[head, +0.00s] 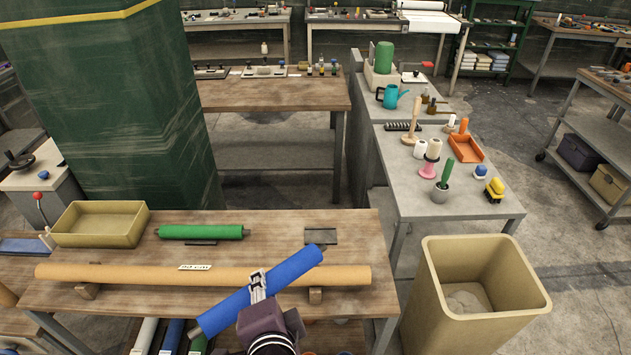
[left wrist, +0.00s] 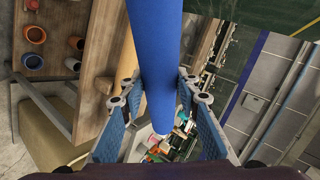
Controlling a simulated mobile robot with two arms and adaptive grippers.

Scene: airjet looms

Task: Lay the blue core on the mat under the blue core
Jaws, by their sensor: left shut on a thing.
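A long blue core (head: 225,312) is held slantwise above the front table, its right end raised toward the back. My left gripper (head: 258,287) is shut around its middle. In the left wrist view the blue core (left wrist: 155,50) runs between the two fingers of my left gripper (left wrist: 157,92). A small dark flat mat (head: 321,236) lies bare on the table, behind the core's right end and apart from it. A green core (head: 201,231) lies to its left, with a dark piece (head: 201,243) partly showing under it. My right gripper is not in view.
A long tan tube (head: 130,274) lies on wooden blocks across the table front, with the blue core over it. A tan tray (head: 100,224) stands at the table's left. A large bin (head: 485,300) stands to the right. Several rolls (head: 145,335) lie below the table.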

